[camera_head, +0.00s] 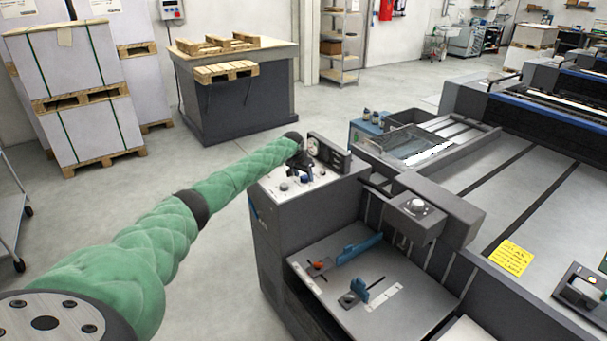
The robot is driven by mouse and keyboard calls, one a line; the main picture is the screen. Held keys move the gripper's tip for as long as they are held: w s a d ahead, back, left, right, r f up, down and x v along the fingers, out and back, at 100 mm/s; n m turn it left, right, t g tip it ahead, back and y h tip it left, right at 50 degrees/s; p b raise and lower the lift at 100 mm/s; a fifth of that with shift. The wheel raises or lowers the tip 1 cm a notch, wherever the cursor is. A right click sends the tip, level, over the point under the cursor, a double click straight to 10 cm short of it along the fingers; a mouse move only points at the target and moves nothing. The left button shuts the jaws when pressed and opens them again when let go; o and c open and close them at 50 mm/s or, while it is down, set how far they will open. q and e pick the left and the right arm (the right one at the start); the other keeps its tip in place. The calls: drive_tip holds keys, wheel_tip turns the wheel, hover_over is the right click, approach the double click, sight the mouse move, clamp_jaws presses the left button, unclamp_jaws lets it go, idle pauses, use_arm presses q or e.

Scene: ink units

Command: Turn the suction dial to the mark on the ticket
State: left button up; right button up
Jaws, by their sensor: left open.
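My left arm, in a green padded sleeve, reaches from the lower left to a grey control console (270,208). My left gripper (300,166) is small and dark at its far end, open, over the console top beside an upright panel with a round gauge (312,147). Small knobs sit on the console top; one pale knob (283,187) shows left of the gripper. I cannot tell which is the suction dial, and the gripper may hide part of it. A yellow ticket (511,258) lies on the machine bed at the right; its handwriting is too small to read. My right gripper is out of view.
A grey housing with a white round knob (418,205) stands right of the console. Below it is a flat table (390,310) with blue guides. Wrapped pallet stacks (75,95) and a dark bench (240,100) stand behind. Floor left of the console is clear.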

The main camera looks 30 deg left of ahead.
use_arm(q)
drive_tip(key=shift+w+d+f, duration=0.1)
drive_tip(key=shift+f, duration=0.1)
drive_tip(key=shift+c, duration=0.4)
drive_tip(key=c, duration=0.9)
drive_tip(key=shift+f, duration=0.1)
